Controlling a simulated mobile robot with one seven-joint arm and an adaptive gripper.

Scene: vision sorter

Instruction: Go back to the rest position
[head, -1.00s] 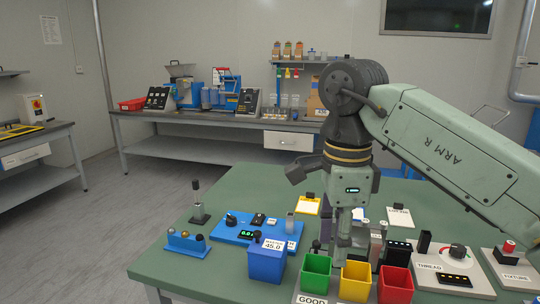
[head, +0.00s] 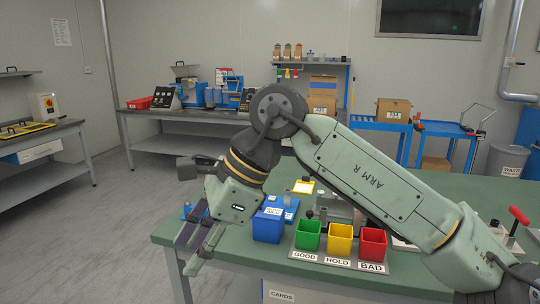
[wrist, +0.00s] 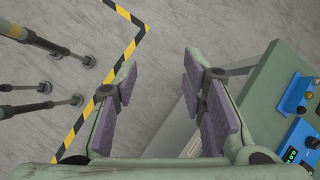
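My gripper (head: 195,243) hangs past the left front corner of the green table in the head view, tilted down to the left. In the wrist view my gripper (wrist: 158,95) has its two purple-padded fingers wide apart, with only grey floor between them. It holds nothing. My arm reaches in from the right across the table in the head view and hides part of the tabletop.
On the green table (head: 340,278) stand a blue bin (head: 267,228), a green bin (head: 308,236), a yellow bin (head: 339,239) and a red bin (head: 372,243). A blue device (wrist: 300,140) lies near the table edge. Yellow-black tape (wrist: 128,50) marks the floor.

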